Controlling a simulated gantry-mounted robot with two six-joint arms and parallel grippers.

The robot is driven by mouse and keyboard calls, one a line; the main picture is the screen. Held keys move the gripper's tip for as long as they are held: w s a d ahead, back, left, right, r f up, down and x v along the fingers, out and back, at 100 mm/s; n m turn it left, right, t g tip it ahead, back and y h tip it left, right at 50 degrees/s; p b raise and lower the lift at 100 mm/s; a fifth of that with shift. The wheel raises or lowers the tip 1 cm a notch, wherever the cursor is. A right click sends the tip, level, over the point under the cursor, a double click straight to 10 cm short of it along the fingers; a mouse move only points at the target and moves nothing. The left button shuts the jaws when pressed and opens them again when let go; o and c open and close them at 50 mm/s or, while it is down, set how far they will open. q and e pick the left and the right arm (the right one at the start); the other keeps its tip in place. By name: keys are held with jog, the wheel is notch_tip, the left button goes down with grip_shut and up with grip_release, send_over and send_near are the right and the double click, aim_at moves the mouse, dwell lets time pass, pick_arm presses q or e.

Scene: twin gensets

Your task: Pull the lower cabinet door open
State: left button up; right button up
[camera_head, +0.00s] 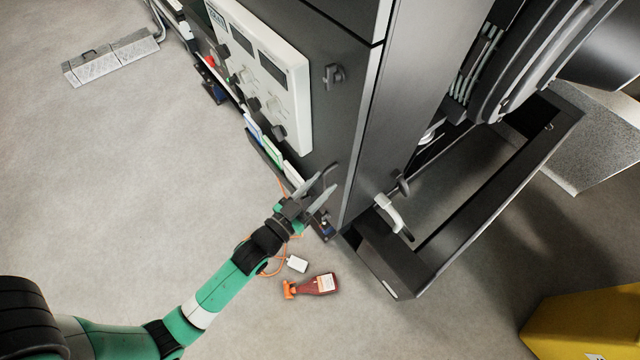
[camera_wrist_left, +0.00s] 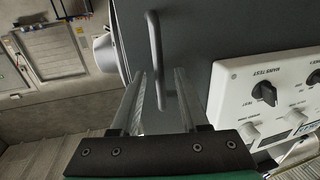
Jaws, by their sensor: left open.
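The cabinet's dark grey lower door (camera_head: 338,125) carries a white control panel (camera_head: 268,75) and looks shut. Its bar handle (camera_head: 331,168) is near the door's bottom corner in the head view. In the left wrist view the curved grey handle (camera_wrist_left: 155,50) stands out from the door face (camera_wrist_left: 200,35). My left gripper (camera_head: 327,181) is open at the handle. In the wrist view its fingertips (camera_wrist_left: 160,72) lie on either side of the handle's lower end, with nothing clamped. How deep the handle sits between them is unclear. My right gripper is out of view.
A red bottle (camera_head: 318,285) and a small white tag (camera_head: 297,263) with an orange cord are on the floor near my left arm. An engine frame (camera_head: 480,220) stands right of the cabinet. A yellow box (camera_head: 585,325) is at the lower right.

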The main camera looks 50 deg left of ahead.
pick_arm(q)
grip_shut()
dwell(1.3)
